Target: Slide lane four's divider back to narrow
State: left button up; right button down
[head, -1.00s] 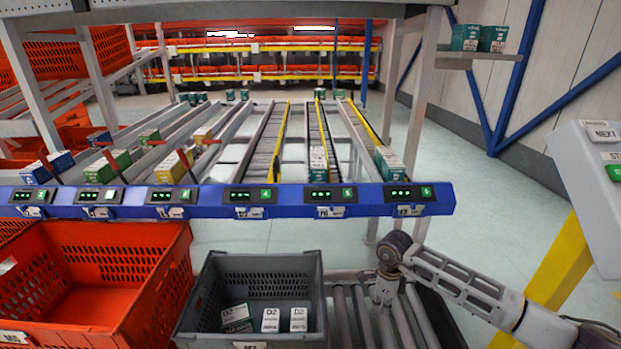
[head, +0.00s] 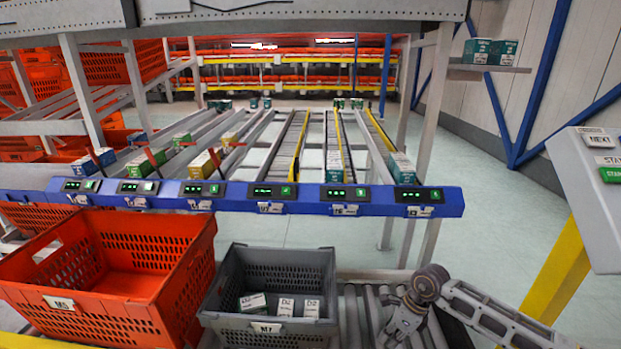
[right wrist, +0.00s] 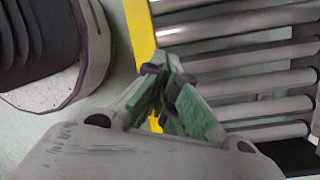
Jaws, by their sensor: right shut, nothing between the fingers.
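Lane four is a sloped grey roller lane (head: 286,150) behind the display marked 4 (head: 275,192) on the blue front beam. A long yellow divider (head: 299,143) runs along its right side; no boxes show in the front of this lane. My right gripper (head: 397,338) is low at the bottom right of the head view, over the roller conveyor and well in front of the rack, apart from the divider. In the right wrist view its green-padded fingers (right wrist: 172,100) are shut and empty. My left gripper is out of view.
An orange tote (head: 180,285) and a grey tote (head: 220,322) with several white boxes stand before the rack. Lanes five and six hold teal boxes (head: 402,168). The blue beam (head: 235,198) crosses the lane fronts. A button panel (head: 590,190) stands at the right.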

jog(key=s+a+r+m+t+y, duration=0.3)
jog(key=a+r+m+t+y, duration=0.25)
jog(key=a+m+y, duration=0.5)
jog(key=w+d+f+m+t+h, duration=0.1)
jog(key=d+f+m+t+h, duration=0.2)
jog(key=d+m+t+h, duration=1)
jog(key=s+d+f+m+g, duration=0.2)
jog(key=s+f+m+g, duration=1.05)
jog(key=s+m, duration=0.25)
jog(key=s+a+m+y, duration=0.1)
jog(key=a+m+y, duration=0.2)
jog(key=a+m, duration=0.4)
jog(key=a, duration=0.8)
jog(key=shift+s+r, duration=0.25)
jog(key=shift+s, duration=0.15)
